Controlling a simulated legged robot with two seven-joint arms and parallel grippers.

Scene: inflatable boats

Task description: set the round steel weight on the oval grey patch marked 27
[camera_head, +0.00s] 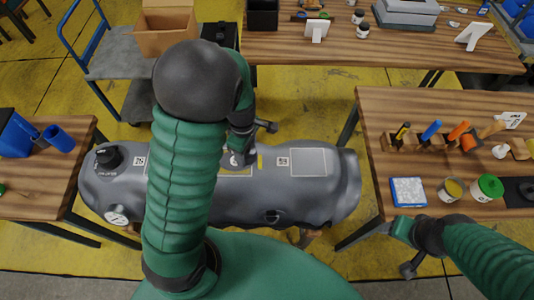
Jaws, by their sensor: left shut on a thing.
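The grey inflatable tube (225,205) lies across the middle. My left gripper (238,158) is over its top, shut on a small roundish pale-grey thing (236,161), likely the round steel weight. The gripper and arm hide most of it, and I cannot tell whether it touches the tube. The patch area under the gripper (238,174) is mostly covered; I cannot read a 27 there. A square grey patch (309,162) with a number label lies to the right. My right gripper (410,262) is low at the right, by the table edge; its jaws are unclear.
The right table (375,107) holds a tool rack (388,143), a blue-and-white box (408,191) and tins. A black valve (106,156) and a gauge (117,215) sit at the tube's left end. A cart (115,62) with a cardboard box (165,33) stands behind.

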